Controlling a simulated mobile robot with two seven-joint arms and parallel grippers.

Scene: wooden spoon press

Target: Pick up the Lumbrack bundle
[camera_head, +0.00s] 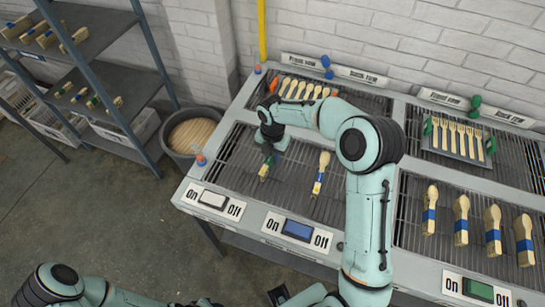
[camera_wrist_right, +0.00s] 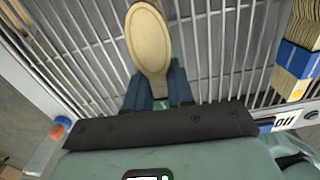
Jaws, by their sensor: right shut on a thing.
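My right gripper (camera_head: 268,154) is at the left-hand grate of the press table, its fingers pointing down. It is shut on a wooden spoon bundle (camera_head: 265,171) with a green band; a spoon's oval bowl (camera_wrist_right: 150,38) sticks out beyond the blue fingers in the right wrist view. The rest of this bundle is hidden by the gripper. A second bundle (camera_head: 320,174) with a blue band lies on the same grate, to the right. No name Lumbrack is readable on any bundle. My left arm shows at the bottom edge; its fingers cannot be made out.
Several blue-banded bundles (camera_head: 461,220) lie on the right-hand grate. Loose spoons (camera_head: 300,90) and a rack of forks (camera_head: 456,138) are at the back. On/Off switches (camera_head: 298,230) line the front edge. A bin (camera_head: 190,135) and shelf (camera_head: 112,85) stand left.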

